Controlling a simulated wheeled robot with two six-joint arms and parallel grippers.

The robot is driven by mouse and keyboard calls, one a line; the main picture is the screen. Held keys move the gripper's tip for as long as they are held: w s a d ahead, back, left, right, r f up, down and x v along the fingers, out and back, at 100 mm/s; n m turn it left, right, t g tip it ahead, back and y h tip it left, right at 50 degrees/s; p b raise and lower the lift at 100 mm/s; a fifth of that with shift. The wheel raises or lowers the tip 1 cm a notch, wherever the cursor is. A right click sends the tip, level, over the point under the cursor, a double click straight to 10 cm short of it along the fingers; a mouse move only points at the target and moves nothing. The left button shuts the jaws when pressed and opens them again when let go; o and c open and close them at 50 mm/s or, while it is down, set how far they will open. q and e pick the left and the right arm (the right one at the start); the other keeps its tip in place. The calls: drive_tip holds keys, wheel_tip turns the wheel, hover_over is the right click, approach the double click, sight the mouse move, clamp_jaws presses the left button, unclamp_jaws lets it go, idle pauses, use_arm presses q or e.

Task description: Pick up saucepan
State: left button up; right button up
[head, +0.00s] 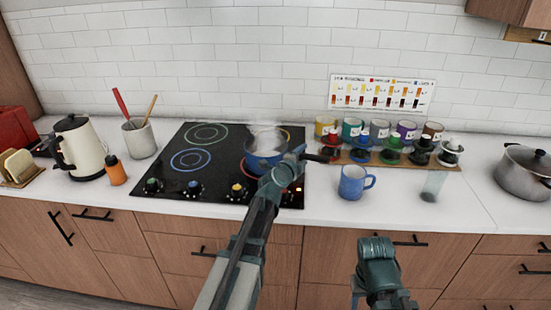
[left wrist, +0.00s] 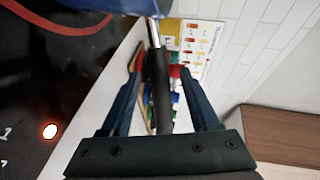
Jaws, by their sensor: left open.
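The saucepan (head: 264,157) is blue, steaming, and stands on the front right burner of the black cooktop. Its dark handle (head: 318,158) points right. In the left wrist view the black handle (left wrist: 158,95) with its metal neck lies between my left gripper's fingers, and the pan's blue edge (left wrist: 120,5) shows at the top. My left gripper (head: 299,155) is open around the handle, with gaps on both sides; it also shows in the left wrist view (left wrist: 160,76). My right gripper (head: 378,262) is low in front of the cabinets, away from the saucepan; its fingers are not clear.
The cooktop (head: 176,181) has knobs along its front. A blue mug (head: 353,183) and a clear glass (head: 433,186) stand right of it. A kettle (head: 82,147) and a large pot (head: 522,174) are farther off.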

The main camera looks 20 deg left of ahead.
use_arm(q)
clamp_jaws()
idle(1.4)
